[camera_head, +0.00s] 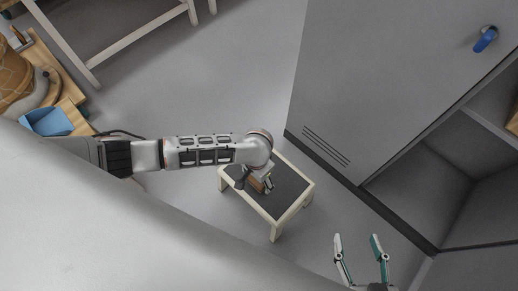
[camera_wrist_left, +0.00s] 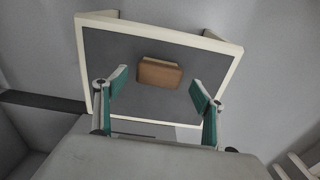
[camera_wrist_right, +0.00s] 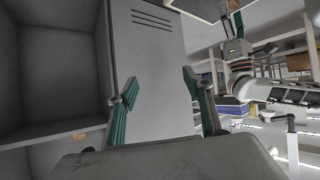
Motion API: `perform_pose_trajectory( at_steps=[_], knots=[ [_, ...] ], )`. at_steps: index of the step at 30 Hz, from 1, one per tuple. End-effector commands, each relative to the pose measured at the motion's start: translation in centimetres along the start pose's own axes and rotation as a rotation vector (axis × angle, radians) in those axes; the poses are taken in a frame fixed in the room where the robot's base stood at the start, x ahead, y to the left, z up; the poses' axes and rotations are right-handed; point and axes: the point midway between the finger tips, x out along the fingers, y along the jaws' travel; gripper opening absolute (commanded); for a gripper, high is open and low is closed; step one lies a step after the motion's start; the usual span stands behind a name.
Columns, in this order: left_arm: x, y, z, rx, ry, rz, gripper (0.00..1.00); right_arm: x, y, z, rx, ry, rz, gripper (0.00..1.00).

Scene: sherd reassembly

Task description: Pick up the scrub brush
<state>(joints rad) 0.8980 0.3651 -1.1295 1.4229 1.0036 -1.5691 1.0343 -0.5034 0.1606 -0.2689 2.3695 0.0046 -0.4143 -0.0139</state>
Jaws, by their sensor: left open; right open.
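The scrub brush is a brown block (camera_wrist_left: 160,73) with a lighter tan upper side, lying on the dark top of a small low table (camera_wrist_left: 200,60). In the head view the brush (camera_head: 257,185) shows partly, with my left gripper over it. In the left wrist view my left gripper (camera_wrist_left: 159,87) is open, its fingers spread to either side of the brush, not touching it. How high it is above the table is hard to tell. My right gripper (camera_head: 357,238) is open and empty at the lower right of the head view, apart from the table.
A grey cabinet (camera_head: 375,80) with a blue handle (camera_head: 485,39) stands right of the small table. An open shelf compartment (camera_head: 425,185) lies beyond it. A blue box (camera_head: 48,122) is at the far left. The grey floor around the table is mostly clear.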

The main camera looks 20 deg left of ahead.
Motion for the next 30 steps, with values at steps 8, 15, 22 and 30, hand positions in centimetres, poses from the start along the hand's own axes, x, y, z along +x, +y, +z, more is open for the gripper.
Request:
perform_pose_trajectory(
  at_steps=[8,15,22,30],
  knots=[
    [3.7,0.3,0.6,0.000,-0.010,0.003,0.69,0.7,-1.3,-2.6,0.076,0.068,-0.018,0.51],
    [3.4,0.2,0.2,0.000,-0.001,0.001,0.69,0.7,-1.2,-3.1,0.077,0.079,-0.017,0.51],
    [3.4,0.2,0.2,0.000,-0.002,0.001,0.27,0.7,-1.2,-3.0,0.076,0.077,-0.017,0.51],
    [3.4,0.2,0.3,0.000,-0.002,0.001,0.27,0.6,-1.2,-2.9,0.076,0.075,-0.016,0.51]
  ],
)
